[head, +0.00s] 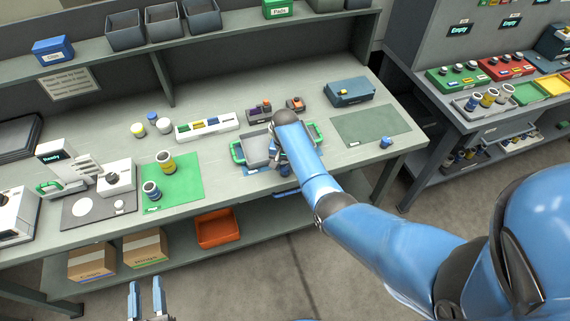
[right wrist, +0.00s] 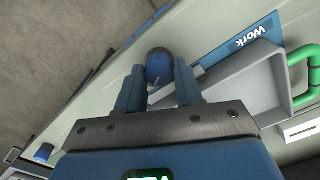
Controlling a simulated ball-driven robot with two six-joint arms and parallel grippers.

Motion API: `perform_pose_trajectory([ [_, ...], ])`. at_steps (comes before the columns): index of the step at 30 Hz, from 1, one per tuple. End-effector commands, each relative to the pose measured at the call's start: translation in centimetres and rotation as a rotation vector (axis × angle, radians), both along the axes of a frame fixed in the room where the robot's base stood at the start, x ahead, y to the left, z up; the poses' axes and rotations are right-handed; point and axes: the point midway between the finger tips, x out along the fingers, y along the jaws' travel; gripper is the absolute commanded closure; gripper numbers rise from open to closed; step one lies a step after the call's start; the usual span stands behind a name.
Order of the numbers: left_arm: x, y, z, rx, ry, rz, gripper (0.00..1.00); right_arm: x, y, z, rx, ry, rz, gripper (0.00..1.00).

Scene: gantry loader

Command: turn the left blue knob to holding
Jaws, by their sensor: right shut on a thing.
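The left blue knob (right wrist: 158,64) is at the bench's front edge, between the fingers of my right gripper (right wrist: 159,82) in the right wrist view. It is dark blue with a small pale mark; its setting label is not readable. My right gripper is shut on it, and in the head view the arm partly covers this spot. A second blue knob (head: 386,142) stands further right on the bench; it also shows in the right wrist view (right wrist: 44,152). My left gripper (head: 147,300) is open and empty, low at the left, in front of the bench.
A grey tray (head: 256,150) with green handles sits just behind the left knob, by a blue "Work" label (right wrist: 252,38). A green mat (head: 180,180) with cylinders lies to the left. A flat grey-green mat (head: 370,125) lies clear at the right. An orange bin (head: 217,228) is below.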

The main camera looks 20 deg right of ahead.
Motion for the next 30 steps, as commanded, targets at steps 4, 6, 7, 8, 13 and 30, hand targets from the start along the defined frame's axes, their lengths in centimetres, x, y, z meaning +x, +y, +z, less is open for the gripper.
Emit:
perform_pose_trajectory([
  [4,0.01,0.0,0.24,0.0,0.0,0.0,0.6,0.01,0.04,0.06,0.0,0.0,0.137,0.95],
  [6,0.0,0.0,0.31,0.0,0.0,0.0,0.6,0.01,0.04,0.05,0.0,0.0,0.204,0.95],
  [7,0.0,0.0,0.34,0.0,0.0,0.0,0.6,0.0,0.05,0.05,0.001,0.001,0.232,0.95],
  [8,0.0,0.0,0.37,0.0,0.0,0.0,0.6,0.0,0.05,0.05,0.001,0.001,0.261,0.95],
  [13,0.0,0.0,0.52,0.0,0.0,0.0,0.6,0.01,0.08,0.05,0.001,0.001,0.422,0.95],
  [30,0.0,0.0,0.91,0.0,0.0,0.0,0.6,0.01,0.14,0.03,0.001,0.0,0.924,0.95],
])
